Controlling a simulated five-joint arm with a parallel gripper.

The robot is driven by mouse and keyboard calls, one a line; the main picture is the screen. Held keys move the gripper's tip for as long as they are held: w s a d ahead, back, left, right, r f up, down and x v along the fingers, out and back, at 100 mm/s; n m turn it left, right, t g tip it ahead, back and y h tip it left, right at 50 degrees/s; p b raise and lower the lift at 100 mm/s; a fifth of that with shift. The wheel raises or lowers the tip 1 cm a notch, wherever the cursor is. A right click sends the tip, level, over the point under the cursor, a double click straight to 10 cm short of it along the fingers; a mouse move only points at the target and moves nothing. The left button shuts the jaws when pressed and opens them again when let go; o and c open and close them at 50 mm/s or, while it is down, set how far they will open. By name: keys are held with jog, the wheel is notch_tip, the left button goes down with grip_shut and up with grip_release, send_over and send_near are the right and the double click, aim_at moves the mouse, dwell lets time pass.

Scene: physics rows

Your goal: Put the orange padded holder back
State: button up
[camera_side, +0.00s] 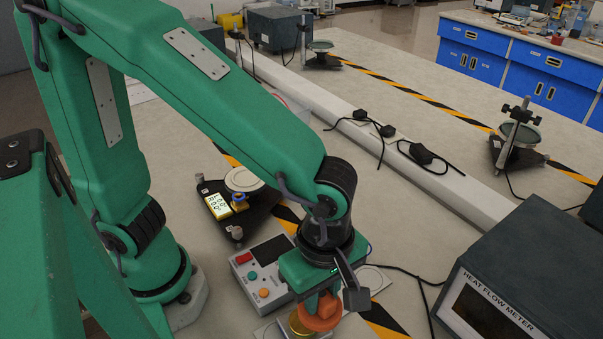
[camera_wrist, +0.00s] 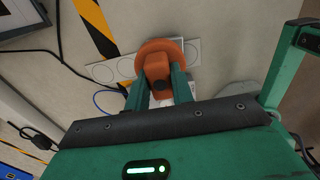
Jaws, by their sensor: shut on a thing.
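The orange padded holder (camera_side: 322,314) is at the lower edge of the side view, with a round flange and a block-shaped grip. In the wrist view the holder (camera_wrist: 155,48) sits between the two green fingers of my gripper (camera_wrist: 160,84). My gripper (camera_side: 318,296) is shut on its block-shaped grip from above. A brass-yellow piece (camera_side: 298,325) shows just below and beside the holder; I cannot tell whether it is joined to it. A white strip with circle outlines (camera_wrist: 104,73) lies beneath the holder. The holder's underside is hidden, so I cannot tell whether it touches the strip.
A grey control box (camera_side: 262,273) with coloured buttons stands just left of my gripper. A black stand with a pale disc (camera_side: 244,180) is behind it. The heat flow meter (camera_side: 505,275) is at the right, with a cable (camera_side: 420,285) between.

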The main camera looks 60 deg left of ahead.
jog(key=w+a+f, duration=0.1)
jog(key=w+f, duration=0.1)
jog(key=w, duration=0.1)
jog(key=w+a+f, duration=0.2)
jog(key=w, duration=0.2)
jog(key=w+a+f, duration=0.2)
jog(key=w+f, duration=0.1)
jog(key=shift+w+a, duration=0.15)
jog(key=shift+w, duration=0.1)
jog(key=shift+f, duration=2)
jog(key=shift+f, duration=0.15)
jog(key=o, duration=1)
notch_tip(320, 180, up, 12)
jog(key=shift+r, duration=0.15)
